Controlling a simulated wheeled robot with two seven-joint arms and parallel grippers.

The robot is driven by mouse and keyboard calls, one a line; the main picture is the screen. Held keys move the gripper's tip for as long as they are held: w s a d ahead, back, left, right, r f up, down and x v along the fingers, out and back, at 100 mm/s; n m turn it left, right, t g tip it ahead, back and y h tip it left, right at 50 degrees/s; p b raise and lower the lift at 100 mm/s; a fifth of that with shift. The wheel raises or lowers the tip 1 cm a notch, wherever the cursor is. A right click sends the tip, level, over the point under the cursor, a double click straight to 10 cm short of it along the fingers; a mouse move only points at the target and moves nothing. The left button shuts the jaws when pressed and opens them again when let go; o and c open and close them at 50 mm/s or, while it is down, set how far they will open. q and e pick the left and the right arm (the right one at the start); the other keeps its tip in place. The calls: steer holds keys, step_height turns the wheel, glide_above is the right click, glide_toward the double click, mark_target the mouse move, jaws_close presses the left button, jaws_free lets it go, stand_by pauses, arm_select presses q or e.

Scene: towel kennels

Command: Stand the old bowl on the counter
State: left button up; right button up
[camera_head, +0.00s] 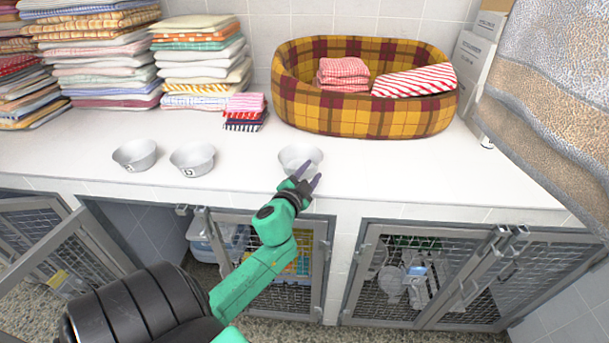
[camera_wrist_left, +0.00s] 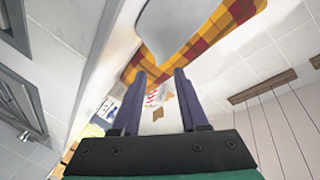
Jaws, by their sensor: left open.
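Three pale metal bowls are on the white counter (camera_head: 400,175): a left bowl (camera_head: 134,155), a middle bowl (camera_head: 192,159) and a right bowl (camera_head: 300,156). The left and middle ones bear small dark marks; which is the old bowl I cannot tell. The right bowl stands upright near the counter's front edge. My left gripper (camera_head: 305,182) is open at this bowl's near side, its fingers partly covering it. In the left wrist view the open fingers (camera_wrist_left: 160,82) have nothing clearly between them, and a smooth pale surface (camera_wrist_left: 172,22), probably the bowl, is close ahead.
A plaid pet bed (camera_head: 365,115) with folded red-and-white cloths stands behind the right bowl. Stacks of folded towels (camera_head: 200,72) fill the back left. Mesh-doored kennels (camera_head: 420,285) are below the counter. A large textured cloth (camera_head: 560,75) fills the upper right.

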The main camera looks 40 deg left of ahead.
arm_select(q)
steer(key=v, duration=0.5)
steer(key=shift+b, duration=0.3)
